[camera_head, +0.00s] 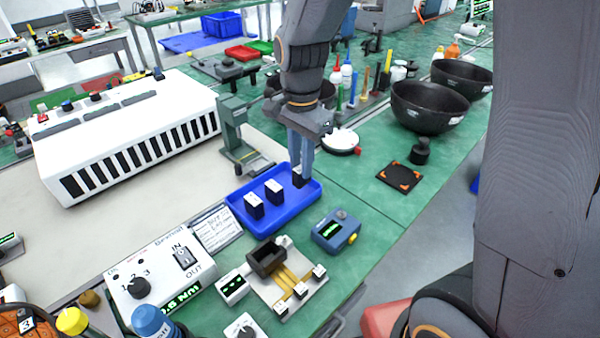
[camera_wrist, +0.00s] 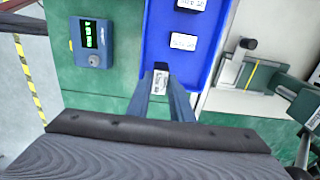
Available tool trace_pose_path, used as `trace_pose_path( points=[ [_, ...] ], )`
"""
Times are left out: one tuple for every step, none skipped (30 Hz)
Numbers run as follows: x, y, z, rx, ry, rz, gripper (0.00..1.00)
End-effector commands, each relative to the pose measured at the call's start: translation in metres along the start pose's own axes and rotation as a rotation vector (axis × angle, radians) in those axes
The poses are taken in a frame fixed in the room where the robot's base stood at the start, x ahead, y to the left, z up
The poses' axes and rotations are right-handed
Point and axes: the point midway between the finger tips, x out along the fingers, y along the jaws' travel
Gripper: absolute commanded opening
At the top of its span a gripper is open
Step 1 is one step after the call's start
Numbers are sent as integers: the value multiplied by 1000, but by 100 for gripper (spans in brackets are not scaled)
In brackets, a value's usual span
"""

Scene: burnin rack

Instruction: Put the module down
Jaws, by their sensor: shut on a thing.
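My gripper (camera_head: 303,178) points down at the right end of the blue tray (camera_head: 240,212). It is shut on a black module with a white labelled top (camera_head: 297,173). In the wrist view the held module (camera_wrist: 160,82) shows between the fingertips, over the tray's near end. I cannot tell whether its underside touches the tray floor. Two like modules stand upright in the tray to its left, a middle one (camera_head: 274,191) and a left one (camera_head: 254,206). The middle one also shows in the wrist view (camera_wrist: 183,41), apart from the held one.
A blue meter (camera_head: 335,231) and a fixture with a dark socket (camera_head: 266,258) stand in front of the tray. A green press (camera_head: 238,140) stands behind it. A white slotted rack (camera_head: 130,135) is at left.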

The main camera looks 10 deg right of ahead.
Motion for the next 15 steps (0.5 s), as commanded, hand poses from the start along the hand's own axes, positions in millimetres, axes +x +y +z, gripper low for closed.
trace_pose_path(
  points=[
    [6, 1, 0, 0, -1, 3, 0],
    [10, 1, 0, 0, -1, 4, 0],
    [16, 2, 1, 0, -2, 5, 0],
    [20, 1, 1, 0, -2, 4, 0],
    [24, 2, 1, 0, -2, 5, 0],
    [29, 2, 1, 0, -2, 4, 0],
    [31, 1, 0, 0, -1, 3, 0],
    [33, 1, 0, 0, -1, 2, 0],
    [33, 1, 0, 0, 0, 1, 0],
    [33, 1, 0, 0, 0, 1, 0],
    [33, 0, 0, 0, 0, 0, 0],
    [33, 0, 0, 0, 0, 0, 0],
    [33, 0, 0, 0, 0, 0, 0],
    [33, 0, 0, 0, 0, 0, 0],
    [33, 0, 0, 0, 0, 0, 0]
  ],
)
